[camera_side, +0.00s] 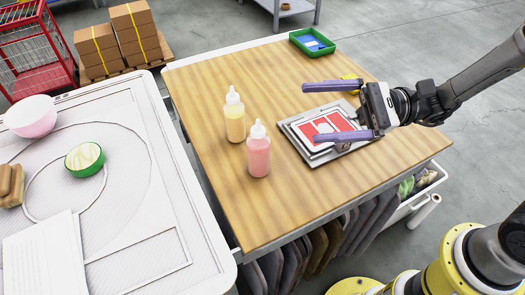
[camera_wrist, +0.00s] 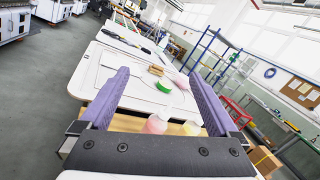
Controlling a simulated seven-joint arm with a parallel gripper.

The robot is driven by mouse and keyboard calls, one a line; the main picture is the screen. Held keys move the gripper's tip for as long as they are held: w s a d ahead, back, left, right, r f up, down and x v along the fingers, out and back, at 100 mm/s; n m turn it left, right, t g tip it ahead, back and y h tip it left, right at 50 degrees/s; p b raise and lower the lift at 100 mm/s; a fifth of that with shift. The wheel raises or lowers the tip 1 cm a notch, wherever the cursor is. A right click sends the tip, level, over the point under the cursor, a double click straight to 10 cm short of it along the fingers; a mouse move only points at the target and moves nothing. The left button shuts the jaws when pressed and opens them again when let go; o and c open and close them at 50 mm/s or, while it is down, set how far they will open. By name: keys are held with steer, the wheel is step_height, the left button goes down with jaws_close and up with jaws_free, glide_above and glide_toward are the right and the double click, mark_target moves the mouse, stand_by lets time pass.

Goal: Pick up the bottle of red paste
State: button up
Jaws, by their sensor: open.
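The bottle of red paste (camera_side: 258,155) stands upright on the wooden table, pinkish red with a white nozzle cap. A bottle of yellow paste (camera_side: 235,118) stands upright just behind it, to the left. My gripper (camera_side: 311,112) is open and empty to the right of both bottles, its purple fingers pointing left towards them. Clear space lies between the fingertips and the bottles. In the wrist view, the red bottle (camera_wrist: 157,122) shows low between the fingers, and the yellow bottle (camera_wrist: 191,128) is near the right finger; my gripper's body hides their lower parts.
A flat stack with a red-and-white top (camera_side: 330,127) lies under my gripper. A green tray (camera_side: 312,42) is at the table's far edge. A white table at left holds a pink bowl (camera_side: 30,118) and a green bowl (camera_side: 85,159). The wood in front of the bottles is clear.

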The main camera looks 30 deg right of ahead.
steer(key=w+d+f+m+t+h, duration=0.2)
steer(key=w+f+m+t, duration=0.3)
steer(key=f, duration=0.4)
steer(key=m, duration=0.3)
glide_toward(258, 147)
steer(key=shift+w+d+f+g+h, duration=0.3)
steer(key=shift+w+d+f+g, duration=0.1)
steer(key=shift+w+d+f, duration=0.4)
steer(key=shift+s+f, duration=0.1)
steer(key=x, duration=0.7)
steer(key=shift+a, duration=0.35)
steer(key=shift+w+f+x, duration=0.1)
steer(key=shift+w+x, duration=0.05)
steer(key=shift+x, duration=1.4)
steer(key=shift+w+f+x, duration=0.1)
steer(key=shift+x, duration=1.4)
steer(key=shift+d, duration=0.15)
steer(key=shift+r, duration=0.1)
steer(key=c, duration=1.1)
steer(key=shift+o, duration=0.2)
